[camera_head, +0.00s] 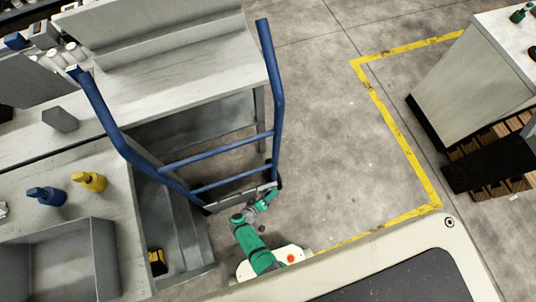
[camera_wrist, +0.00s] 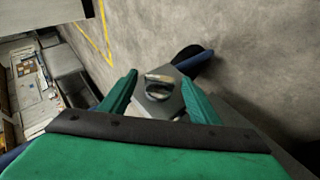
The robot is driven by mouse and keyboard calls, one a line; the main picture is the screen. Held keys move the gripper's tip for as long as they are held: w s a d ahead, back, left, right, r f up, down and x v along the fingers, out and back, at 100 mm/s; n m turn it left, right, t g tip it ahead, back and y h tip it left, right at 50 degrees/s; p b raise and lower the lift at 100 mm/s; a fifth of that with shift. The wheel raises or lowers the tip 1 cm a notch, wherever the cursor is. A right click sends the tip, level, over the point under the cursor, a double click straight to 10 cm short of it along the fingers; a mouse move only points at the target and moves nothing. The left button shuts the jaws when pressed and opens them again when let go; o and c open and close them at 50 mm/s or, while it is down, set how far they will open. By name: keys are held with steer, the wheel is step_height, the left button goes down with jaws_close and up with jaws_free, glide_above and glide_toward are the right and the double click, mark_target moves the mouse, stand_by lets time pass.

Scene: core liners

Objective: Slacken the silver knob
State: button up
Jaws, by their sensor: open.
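A silver knob (camera_wrist: 159,82) with a rounded, shiny body sits on a grey plate in the middle of the wrist view. My gripper (camera_wrist: 160,76) is open, with one green finger to the left of the knob and one to the right. Gaps show between the knob and both fingers in this view; I cannot tell the depth between them. In the head view my green gripper (camera_head: 269,197) is low beside the foot of a blue-framed cart (camera_head: 277,105). The knob cannot be made out there.
A blue bar and dark rounded part (camera_wrist: 190,55) lie just beyond the knob. A workbench (camera_head: 185,72) stands behind the cart. A yellow bottle (camera_head: 90,181), a blue bottle (camera_head: 46,196) and a grey bin (camera_head: 108,258) are at left. Open floor (camera_head: 335,150) lies right.

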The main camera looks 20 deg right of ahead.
steer(key=shift+c, duration=0.7)
steer(key=c, duration=0.9)
steer(key=shift+a+f+h, duration=0.15)
steer(key=shift+f+h, duration=0.05)
steer(key=shift+h, duration=0.4)
steer(key=o, duration=1)
steer(key=shift+r, duration=0.1)
steer(key=shift+o, duration=0.2)
steer(key=v, duration=1)
steer(key=shift+s+a+r, duration=0.15)
steer(key=shift+s+a, duration=0.1)
steer(key=shift+s, duration=0.05)
